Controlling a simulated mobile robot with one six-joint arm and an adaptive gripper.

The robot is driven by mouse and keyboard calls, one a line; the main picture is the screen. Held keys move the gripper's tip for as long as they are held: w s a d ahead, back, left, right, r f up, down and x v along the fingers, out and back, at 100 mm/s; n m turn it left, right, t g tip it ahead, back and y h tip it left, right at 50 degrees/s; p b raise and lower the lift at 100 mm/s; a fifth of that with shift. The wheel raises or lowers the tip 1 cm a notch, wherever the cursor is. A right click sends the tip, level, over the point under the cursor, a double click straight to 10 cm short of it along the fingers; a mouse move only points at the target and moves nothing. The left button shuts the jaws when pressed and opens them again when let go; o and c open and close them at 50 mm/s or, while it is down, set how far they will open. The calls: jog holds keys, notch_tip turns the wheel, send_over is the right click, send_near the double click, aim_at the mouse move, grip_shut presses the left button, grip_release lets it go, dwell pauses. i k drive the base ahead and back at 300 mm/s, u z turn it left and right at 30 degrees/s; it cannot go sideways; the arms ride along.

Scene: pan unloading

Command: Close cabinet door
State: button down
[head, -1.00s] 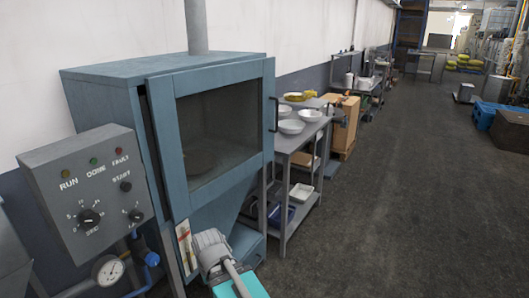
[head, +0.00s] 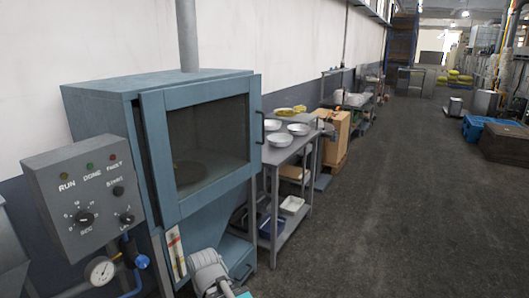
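The blue-grey cabinet (head: 105,110) stands against the wall at left in the head view. Its windowed door (head: 205,204) sits slightly proud of the cabinet front, with a dark gap along its left edge. The door's right edge reaches a little past the cabinet's top right corner. I cannot tell how far ajar it is. A dark handle (head: 263,128) is on the door's right side. A grey part of my arm shows at the bottom, below the door. My gripper's fingers are not in view, and nothing visible touches the handle.
A control box (head: 80,225) with knobs and a gauge (head: 102,271) stands left of the cabinet. A metal table (head: 288,153) with several white bowls is to its right. The floor (head: 400,220) at right is open, with blue crates (head: 477,128) farther back.

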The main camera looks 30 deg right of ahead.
aim_at(154, 104)
jog(key=k, duration=1)
jog(key=z, duration=0.5)
jog(key=i, duration=2)
jog(key=u, duration=0.7)
